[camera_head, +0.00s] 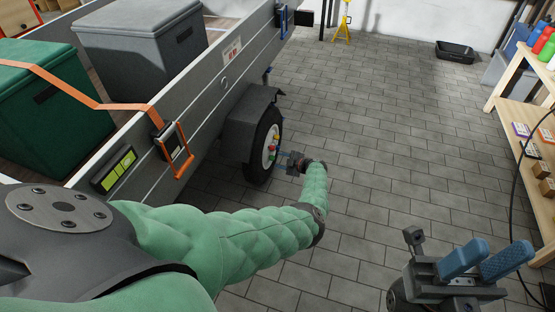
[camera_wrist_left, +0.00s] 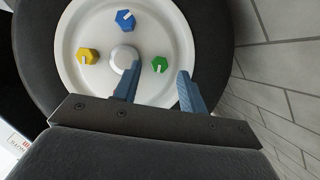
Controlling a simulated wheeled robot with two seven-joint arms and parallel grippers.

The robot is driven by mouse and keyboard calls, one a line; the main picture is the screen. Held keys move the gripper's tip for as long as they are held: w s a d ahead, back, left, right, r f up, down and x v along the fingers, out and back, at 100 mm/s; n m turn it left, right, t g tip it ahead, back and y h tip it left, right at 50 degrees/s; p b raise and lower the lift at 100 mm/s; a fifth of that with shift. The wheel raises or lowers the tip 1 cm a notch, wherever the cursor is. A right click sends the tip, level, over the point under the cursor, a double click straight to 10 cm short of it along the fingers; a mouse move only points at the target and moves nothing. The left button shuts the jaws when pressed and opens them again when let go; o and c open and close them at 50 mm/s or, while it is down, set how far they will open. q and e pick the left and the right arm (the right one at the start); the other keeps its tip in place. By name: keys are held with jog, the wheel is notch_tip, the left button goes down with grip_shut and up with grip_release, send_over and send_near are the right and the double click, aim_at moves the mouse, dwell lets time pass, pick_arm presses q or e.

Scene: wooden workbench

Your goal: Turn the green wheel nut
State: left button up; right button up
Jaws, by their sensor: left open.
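The green wheel nut (camera_wrist_left: 159,64) sits on the white wheel rim (camera_wrist_left: 82,30), to the right of the round hub cap (camera_wrist_left: 123,58) in the left wrist view. My left gripper (camera_wrist_left: 158,72) is open, with one blue finger on each side of the green nut's line. I cannot tell whether the fingertips reach past the nut. A blue nut (camera_wrist_left: 125,19) and a yellow nut (camera_wrist_left: 87,56) are also on the rim. In the head view my left gripper (camera_head: 284,160) is beside the trailer wheel (camera_head: 254,158). My right gripper (camera_head: 485,260) is open and empty, away from the wheel.
The grey trailer (camera_head: 215,85) carries a green box (camera_head: 45,115) under an orange strap and a grey box (camera_head: 140,45). A wooden shelf (camera_head: 515,110) stands at the right. The tiled floor (camera_head: 390,120) between is clear.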

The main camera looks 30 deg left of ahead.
pick_arm(q)
jog(key=p+v, duration=0.1)
jog(key=v, duration=0.3)
jog(key=shift+d+r, duration=0.15)
jog(key=shift+d, duration=0.25)
jog(key=shift+d, duration=0.1)
